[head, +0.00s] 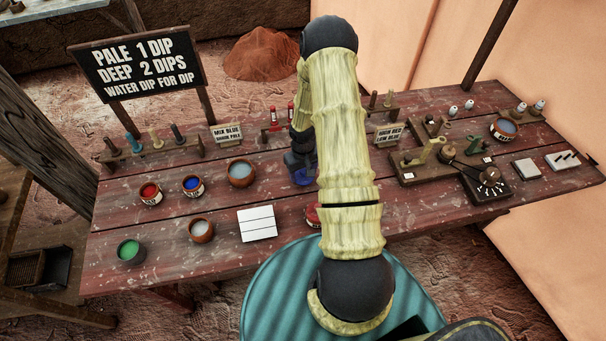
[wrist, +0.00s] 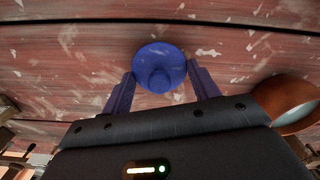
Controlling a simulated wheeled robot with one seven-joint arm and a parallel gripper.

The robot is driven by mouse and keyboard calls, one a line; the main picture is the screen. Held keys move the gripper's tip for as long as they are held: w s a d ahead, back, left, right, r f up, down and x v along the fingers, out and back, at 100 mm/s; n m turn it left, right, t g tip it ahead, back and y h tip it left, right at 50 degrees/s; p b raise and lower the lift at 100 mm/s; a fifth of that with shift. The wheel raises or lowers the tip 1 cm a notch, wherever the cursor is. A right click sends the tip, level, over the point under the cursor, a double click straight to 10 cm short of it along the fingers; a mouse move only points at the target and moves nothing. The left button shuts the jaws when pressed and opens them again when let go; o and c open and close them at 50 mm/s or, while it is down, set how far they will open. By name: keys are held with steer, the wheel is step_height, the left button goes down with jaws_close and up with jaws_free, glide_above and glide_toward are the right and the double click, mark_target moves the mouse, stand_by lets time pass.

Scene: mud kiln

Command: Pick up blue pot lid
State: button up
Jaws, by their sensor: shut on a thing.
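The blue pot lid (wrist: 158,68) is a round blue disc with a knob, seen in the wrist view between my gripper's two blue fingers. My gripper (wrist: 162,85) is shut on the lid, with one finger at each side of it. In the head view my gripper (head: 303,177) is low over the middle of the table, mostly hidden behind my arm. The lid cannot be told apart from the fingers there. An open pot with blue paint (head: 193,185) stands on the table to the left of my gripper. I cannot tell whether the lid touches the table.
The plank table (head: 200,262) holds a red pot (head: 150,192), a green pot (head: 129,251), clay bowls (head: 241,172) and (head: 201,229), and a white tile (head: 257,223). A red lid (head: 313,215) is partly behind my arm. A wooden rack (head: 160,148) stands behind the pots.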

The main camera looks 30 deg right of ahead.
mark_target(301, 171)
step_height(301, 171, up, 8)
steer(key=shift+r+b, duration=0.25)
steer(key=shift+b, duration=0.4)
steer(key=shift+a, duration=0.1)
stand_by(0.4)
steer(key=shift+w+a+r+p, duration=0.1)
steer(key=shift+a+r+p, duration=0.2)
steer(key=shift+p, duration=0.2)
steer(key=w+a+r+p, duration=0.1)
steer(key=a+r+p, duration=0.2)
steer(key=a+p, duration=0.5)
steer(key=a, duration=0.4)
steer(key=shift+w+a+p, duration=0.25)
steer(key=shift+a+p, duration=0.1)
steer(key=shift+p, duration=0.05)
steer(key=shift+a, duration=0.1)
